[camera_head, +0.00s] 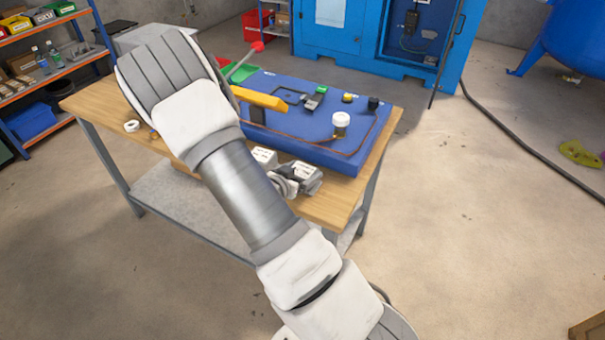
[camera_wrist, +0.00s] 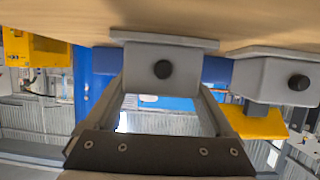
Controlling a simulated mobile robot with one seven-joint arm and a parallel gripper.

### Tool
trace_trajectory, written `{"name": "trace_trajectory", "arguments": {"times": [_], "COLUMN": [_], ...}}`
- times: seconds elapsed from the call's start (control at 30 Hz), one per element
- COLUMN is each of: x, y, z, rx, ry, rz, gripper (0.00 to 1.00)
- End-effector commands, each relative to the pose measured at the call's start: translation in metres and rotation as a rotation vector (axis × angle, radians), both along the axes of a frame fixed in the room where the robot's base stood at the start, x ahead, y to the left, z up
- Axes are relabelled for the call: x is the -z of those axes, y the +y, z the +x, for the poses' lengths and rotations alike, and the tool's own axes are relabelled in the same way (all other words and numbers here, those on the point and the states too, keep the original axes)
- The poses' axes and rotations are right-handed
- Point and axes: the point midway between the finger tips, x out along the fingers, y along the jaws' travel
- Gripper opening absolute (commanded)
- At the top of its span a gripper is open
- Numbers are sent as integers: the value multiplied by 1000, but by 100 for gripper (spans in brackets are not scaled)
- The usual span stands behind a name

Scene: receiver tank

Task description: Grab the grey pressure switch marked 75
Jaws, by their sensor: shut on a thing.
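In the wrist view, the picture is upside down with the wooden tabletop along the top. A grey box-shaped pressure switch (camera_wrist: 162,72) with a black round knob sits between the fingers of my gripper (camera_wrist: 163,92), which is shut on it. A second grey switch (camera_wrist: 285,80) of the same kind is to the right, apart from the fingers. In the head view, two grey boxes with white labels, one farther back (camera_head: 265,156) and one nearer (camera_head: 306,176), are at the table's front edge. The label marks are too small to read, so I cannot tell which switch is marked 75.
The wooden table (camera_head: 336,205) carries a blue board (camera_head: 300,128) with a yellow bar (camera_head: 259,98), a white-capped fitting (camera_head: 340,121) and copper tubing. A white ring (camera_head: 132,126) lies at the left. A shelf rack stands far left. My arm hides the table's middle.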

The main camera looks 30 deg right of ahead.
Motion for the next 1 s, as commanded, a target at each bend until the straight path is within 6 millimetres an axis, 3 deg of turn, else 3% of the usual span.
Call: {"name": "trace_trajectory", "arguments": {"times": [0.27, 0.4, 0.8, 1.0], "x": [-23, -47, -98, -109], "y": [0, 0, -56, -65], "z": [1, 1, -77, -90], "rx": [1, 1, 5, 2], "ry": [-5, -6, -4, 1], "rz": [1, 0, 0, -3], "gripper": [7, 7, 7, 7]}}
